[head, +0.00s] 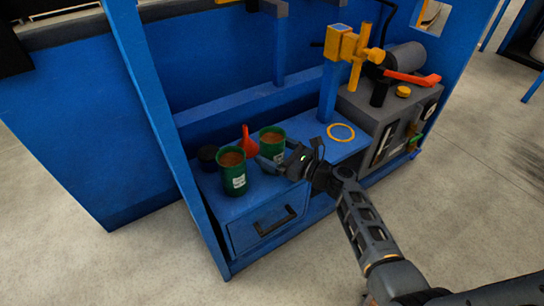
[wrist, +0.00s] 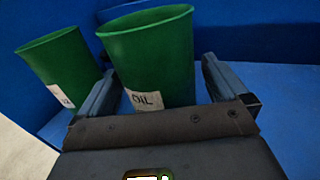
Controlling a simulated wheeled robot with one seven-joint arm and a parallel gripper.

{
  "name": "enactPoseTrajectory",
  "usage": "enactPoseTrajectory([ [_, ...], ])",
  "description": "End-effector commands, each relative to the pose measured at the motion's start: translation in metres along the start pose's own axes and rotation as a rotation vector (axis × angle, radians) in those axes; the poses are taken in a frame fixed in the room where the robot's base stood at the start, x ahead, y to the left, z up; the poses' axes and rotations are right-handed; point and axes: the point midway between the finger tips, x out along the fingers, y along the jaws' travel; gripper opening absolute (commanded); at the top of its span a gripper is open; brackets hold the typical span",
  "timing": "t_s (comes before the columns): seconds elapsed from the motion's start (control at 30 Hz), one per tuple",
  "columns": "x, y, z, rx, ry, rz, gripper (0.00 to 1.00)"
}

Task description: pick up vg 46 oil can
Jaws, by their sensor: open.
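Two green cans with white labels stand on the blue shelf. The rear can (head: 272,146) is beside my gripper (head: 274,160); in the wrist view this can (wrist: 155,60) stands between the two fingers, and its label reads "OIL" with no number readable. The front can (head: 233,175) is at the left, and in the wrist view this can (wrist: 62,65) is outside the left finger, its label partly hidden. I cannot tell which can is VG 46. My gripper (wrist: 157,82) is open and holds nothing; contact with the rear can cannot be told.
A red funnel (head: 248,143) stands between and behind the cans, with a dark round item (head: 208,155) to the left. A yellow ring (head: 341,132) lies on the shelf at right, before a grey machine (head: 385,120). A blue post (head: 150,110) rises at the left.

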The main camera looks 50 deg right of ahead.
Motion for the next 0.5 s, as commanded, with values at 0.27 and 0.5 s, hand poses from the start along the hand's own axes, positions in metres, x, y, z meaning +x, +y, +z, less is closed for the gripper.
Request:
enactPoseTrajectory([
  [0.27,0.025,0.001,-0.001,-0.001,0.0,0.0,1.0],
  [0.5,0.025,0.001,-0.001,-0.001,0.001,-0.001,0.96],
])
